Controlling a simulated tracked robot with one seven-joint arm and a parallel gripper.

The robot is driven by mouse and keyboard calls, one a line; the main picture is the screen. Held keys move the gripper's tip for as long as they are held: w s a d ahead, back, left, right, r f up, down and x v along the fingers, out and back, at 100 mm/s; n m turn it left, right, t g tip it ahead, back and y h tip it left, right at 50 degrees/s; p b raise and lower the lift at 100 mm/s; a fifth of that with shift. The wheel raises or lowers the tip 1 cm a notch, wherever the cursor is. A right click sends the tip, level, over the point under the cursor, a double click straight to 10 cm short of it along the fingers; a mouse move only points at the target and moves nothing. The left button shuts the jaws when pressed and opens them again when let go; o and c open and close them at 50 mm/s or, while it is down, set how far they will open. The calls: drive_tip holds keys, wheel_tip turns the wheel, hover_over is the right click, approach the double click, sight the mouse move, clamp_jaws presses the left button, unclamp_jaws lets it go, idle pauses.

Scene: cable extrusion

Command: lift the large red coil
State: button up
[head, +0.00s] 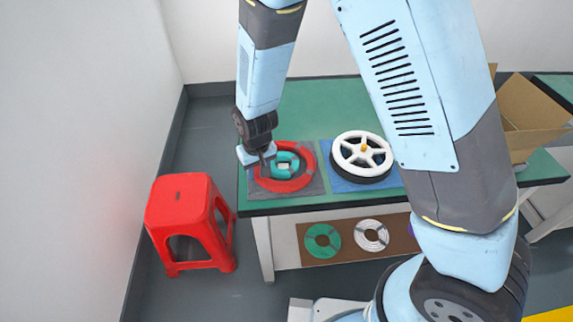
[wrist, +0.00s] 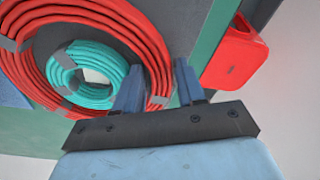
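The large red coil (head: 290,186) lies flat on a dark grey mat at the left end of the green table. It also fills the upper left of the wrist view (wrist: 140,42), with grey ties around it. A smaller teal coil (head: 274,172) lies inside its ring; it shows in the wrist view (wrist: 112,72) too. My gripper (head: 265,160) is at the coil's left side. In the wrist view my gripper (wrist: 158,78) is open, one finger on the ring's inner side and one on its outer side, with the red band between them. Contact cannot be told.
A white spool (head: 344,150) stands on a blue mat (head: 340,184) to the right. A red stool (head: 180,198) is left of the table (head: 320,105). A lower shelf (head: 345,240) holds green and white coils. A cardboard box (head: 530,110) is at the right.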

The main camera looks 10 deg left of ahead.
clamp_jaws()
drive_tip(key=shift+r, duration=0.15)
idle(0.4)
